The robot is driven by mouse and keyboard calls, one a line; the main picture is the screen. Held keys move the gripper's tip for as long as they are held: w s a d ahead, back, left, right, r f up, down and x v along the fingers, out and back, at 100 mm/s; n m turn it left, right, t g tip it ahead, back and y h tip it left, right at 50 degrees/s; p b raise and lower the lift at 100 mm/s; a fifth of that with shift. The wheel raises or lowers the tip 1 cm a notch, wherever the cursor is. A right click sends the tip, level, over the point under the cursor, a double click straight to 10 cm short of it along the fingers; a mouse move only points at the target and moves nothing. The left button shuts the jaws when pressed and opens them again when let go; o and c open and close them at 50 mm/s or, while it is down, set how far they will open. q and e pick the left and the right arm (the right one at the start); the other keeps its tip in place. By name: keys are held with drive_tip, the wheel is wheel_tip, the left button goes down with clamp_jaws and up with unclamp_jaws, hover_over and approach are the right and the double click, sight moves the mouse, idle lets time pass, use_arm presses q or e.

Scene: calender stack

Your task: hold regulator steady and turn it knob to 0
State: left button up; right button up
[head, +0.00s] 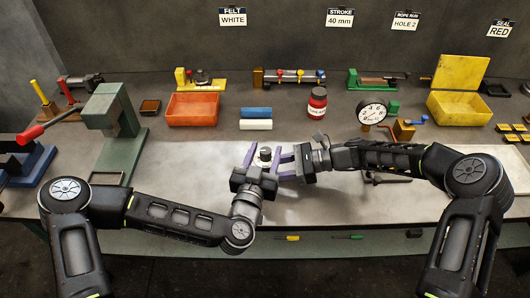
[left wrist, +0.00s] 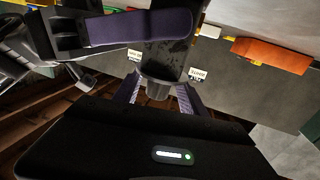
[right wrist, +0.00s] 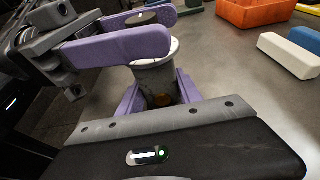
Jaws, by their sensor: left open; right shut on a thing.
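The regulator (head: 265,154) is a small grey cylinder with a pale top, held over the front middle of the bench. In the right wrist view its grey body (right wrist: 155,80) stands between purple fingers. My right gripper (head: 283,164) comes from the right and is shut on the regulator. My left gripper (head: 262,160) comes from the front, its purple fingers open on either side of the regulator. In the left wrist view a dark part of the regulator (left wrist: 160,75) lies between the fingers. The knob's dial marks cannot be read.
A pressure gauge (head: 372,112) and a red jar (head: 317,102) stand behind to the right. White (head: 256,124) and blue (head: 256,112) blocks and an orange tray (head: 192,109) lie behind. A green press (head: 118,130) stands left. The bench front (head: 330,205) is mostly clear.

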sight(265, 150)
use_arm(q)
drive_tip(key=shift+r, duration=0.1)
wheel_tip(265, 150, up, 10)
drive_tip(key=shift+f, duration=0.1)
idle(0.4)
